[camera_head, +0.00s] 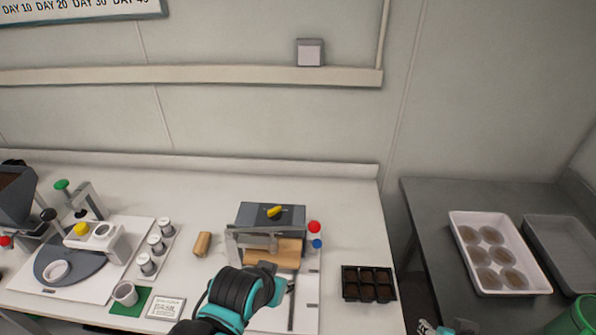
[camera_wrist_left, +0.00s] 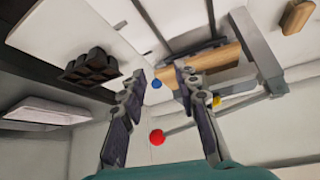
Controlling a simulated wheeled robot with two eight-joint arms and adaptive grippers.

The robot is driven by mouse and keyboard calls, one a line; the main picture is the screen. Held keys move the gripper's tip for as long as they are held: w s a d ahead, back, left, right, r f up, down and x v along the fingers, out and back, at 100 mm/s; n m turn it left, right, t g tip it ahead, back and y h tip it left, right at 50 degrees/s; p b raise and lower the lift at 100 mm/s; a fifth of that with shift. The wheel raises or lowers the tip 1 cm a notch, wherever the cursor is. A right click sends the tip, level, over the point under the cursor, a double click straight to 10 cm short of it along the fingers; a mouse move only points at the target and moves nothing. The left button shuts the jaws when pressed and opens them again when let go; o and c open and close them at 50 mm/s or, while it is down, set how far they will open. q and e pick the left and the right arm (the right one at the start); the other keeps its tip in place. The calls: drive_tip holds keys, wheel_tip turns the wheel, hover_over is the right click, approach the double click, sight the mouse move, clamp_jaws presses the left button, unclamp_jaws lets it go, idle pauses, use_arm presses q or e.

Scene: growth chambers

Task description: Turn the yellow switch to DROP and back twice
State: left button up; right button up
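The yellow switch (camera_head: 275,211) sits on top of the dark grey box (camera_head: 252,214) at the back of the machine in the middle of the white bench. Its handle lies slanted, with the right end pointing up. The DROP marking cannot be read. My left gripper (camera_head: 281,276) is in front of the machine and apart from the switch. In the left wrist view my left gripper (camera_wrist_left: 160,72) has its fingers spread with nothing held. The yellow switch (camera_wrist_left: 216,102) shows there beyond the right finger, partly hidden. My right gripper (camera_head: 449,328) only just enters at the bottom edge.
A red knob (camera_head: 314,227) and a blue knob (camera_head: 317,244) stand at the machine's right side. A wooden block (camera_head: 272,255) lies under its metal frame (camera_head: 233,245). A black cell tray (camera_head: 368,284) is to the right, and a loose wooden piece (camera_head: 202,244) to the left.

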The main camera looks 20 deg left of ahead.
use_arm(q)
drive_tip(key=w+a+r+m+g+p, duration=0.1)
drive_tip(key=w+a+r+p, duration=0.15)
drive_tip(key=w+r, duration=0.25)
drive_tip(key=m+g+h+p, duration=0.2)
drive_tip(key=m+p, duration=0.3)
drive_tip(key=p, duration=0.3)
approach(274, 209)
drive_tip(key=f, duration=0.1)
drive_tip(key=b+x, duration=0.1)
drive_tip(key=x, duration=0.3)
drive_tip(key=b+x, duration=0.1)
drive_tip(key=x, duration=0.2)
drive_tip(key=shift+w+d+f, duration=0.1)
drive_tip(key=shift+w+f, duration=0.15)
drive_tip(key=shift+w, duration=0.1)
clamp_jaws()
